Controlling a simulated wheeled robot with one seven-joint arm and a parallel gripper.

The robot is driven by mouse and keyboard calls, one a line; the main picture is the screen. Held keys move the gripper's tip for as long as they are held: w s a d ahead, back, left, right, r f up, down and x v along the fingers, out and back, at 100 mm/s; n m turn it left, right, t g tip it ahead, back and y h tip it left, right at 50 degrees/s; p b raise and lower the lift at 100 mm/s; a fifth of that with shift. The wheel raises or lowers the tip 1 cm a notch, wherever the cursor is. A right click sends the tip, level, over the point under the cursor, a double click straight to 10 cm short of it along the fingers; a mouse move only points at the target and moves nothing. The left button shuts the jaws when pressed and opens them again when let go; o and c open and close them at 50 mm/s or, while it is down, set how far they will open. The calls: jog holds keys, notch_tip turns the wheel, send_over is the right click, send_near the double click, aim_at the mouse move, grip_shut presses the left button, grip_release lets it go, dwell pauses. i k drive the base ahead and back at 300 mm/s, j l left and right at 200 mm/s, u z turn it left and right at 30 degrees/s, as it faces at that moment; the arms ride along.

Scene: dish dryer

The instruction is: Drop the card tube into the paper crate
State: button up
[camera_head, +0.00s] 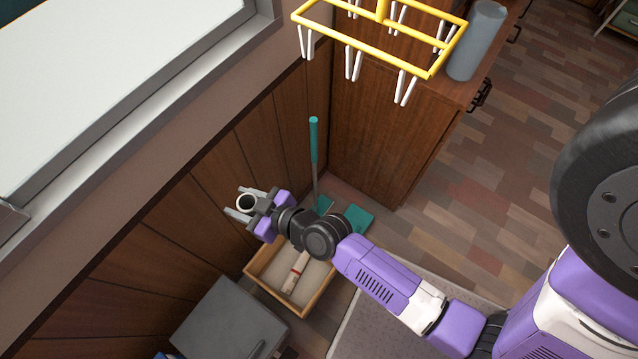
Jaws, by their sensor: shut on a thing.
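The card tube (239,203) shows as a pale ring, its open end facing the camera. My gripper (243,204) is shut on it, with a finger on either side, and holds it up near the wood-panelled wall. The length of the tube below its rim is hidden. An open light-wood crate (262,287), which looks like the paper crate, stands on the floor below and to the right of my gripper. A pale rolled item with a red band (295,272) lies in it. My wrist covers part of the crate's far side.
A grey lidded bin (225,325) stands just left of the crate. A teal-handled broom and dustpan (314,140) are behind my arm. A yellow rack (365,48) hangs above a wooden cabinet (385,130). Open floor lies at the right.

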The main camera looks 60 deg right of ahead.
aim_at(313, 276)
jog(key=k+j+z, duration=0.1)
jog(key=j+z, duration=0.3)
jog(key=k+j+z, duration=0.2)
jog(key=z, duration=0.25)
jog(key=k+j+z, duration=0.15)
jog(key=z, duration=0.25)
jog(key=k+j, duration=0.5)
jog(key=k, duration=0.2)
jog(key=k+j, duration=0.5)
jog(key=k, duration=0.15)
jog(key=k+j, duration=0.5)
jog(key=k, duration=0.2)
jog(key=i+l, duration=0.15)
jog(key=i, duration=0.25)
jog(key=i+l, duration=0.15)
jog(key=i, duration=0.2)
jog(key=u, duration=0.5)
jog(key=i+l+u, duration=0.1)
jog(key=u, duration=0.35)
jog(key=i+l+u, duration=0.1)
jog(key=u, duration=0.4)
